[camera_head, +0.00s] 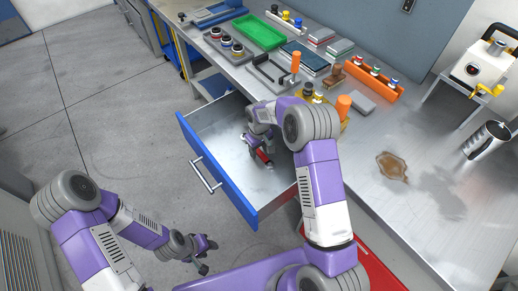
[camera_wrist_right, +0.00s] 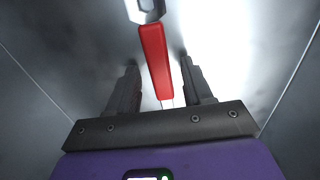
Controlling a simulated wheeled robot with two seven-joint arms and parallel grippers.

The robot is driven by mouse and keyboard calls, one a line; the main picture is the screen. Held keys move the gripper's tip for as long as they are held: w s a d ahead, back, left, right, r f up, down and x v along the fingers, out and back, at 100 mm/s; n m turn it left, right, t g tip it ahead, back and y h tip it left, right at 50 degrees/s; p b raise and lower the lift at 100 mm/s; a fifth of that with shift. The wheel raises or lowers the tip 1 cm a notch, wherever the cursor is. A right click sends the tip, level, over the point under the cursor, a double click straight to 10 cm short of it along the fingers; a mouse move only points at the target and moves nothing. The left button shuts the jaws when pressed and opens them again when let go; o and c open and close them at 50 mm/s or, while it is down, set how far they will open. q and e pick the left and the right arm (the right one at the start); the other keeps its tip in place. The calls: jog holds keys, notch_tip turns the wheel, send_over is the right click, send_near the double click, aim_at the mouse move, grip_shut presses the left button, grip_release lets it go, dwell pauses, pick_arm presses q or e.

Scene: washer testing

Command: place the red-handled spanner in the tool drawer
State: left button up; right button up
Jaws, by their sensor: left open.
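The red-handled spanner (camera_head: 264,156) is inside the open blue-fronted drawer (camera_head: 225,181), beside my right gripper (camera_head: 260,152). In the right wrist view its red handle (camera_wrist_right: 157,62) runs between my right gripper's fingers (camera_wrist_right: 159,66), and its metal head (camera_wrist_right: 144,10) is cut off by the top edge. Gaps show on both sides of the handle, so the gripper is open around it, not clamped. The spanner appears to lie on the drawer floor.
The bench above holds a green tray (camera_head: 259,32), an orange rack (camera_head: 361,79), an orange-handled tool (camera_head: 295,63) and a brown spill (camera_head: 392,167). A steel jug (camera_head: 486,139) stands at the right. The drawer floor around the spanner looks bare.

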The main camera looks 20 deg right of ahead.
aim_at(259, 152)
notch_tip(259, 152, up, 12)
jog(key=p, duration=0.4)
jog(key=shift+r, duration=0.15)
jog(key=shift+r, duration=0.1)
dwell(0.4)
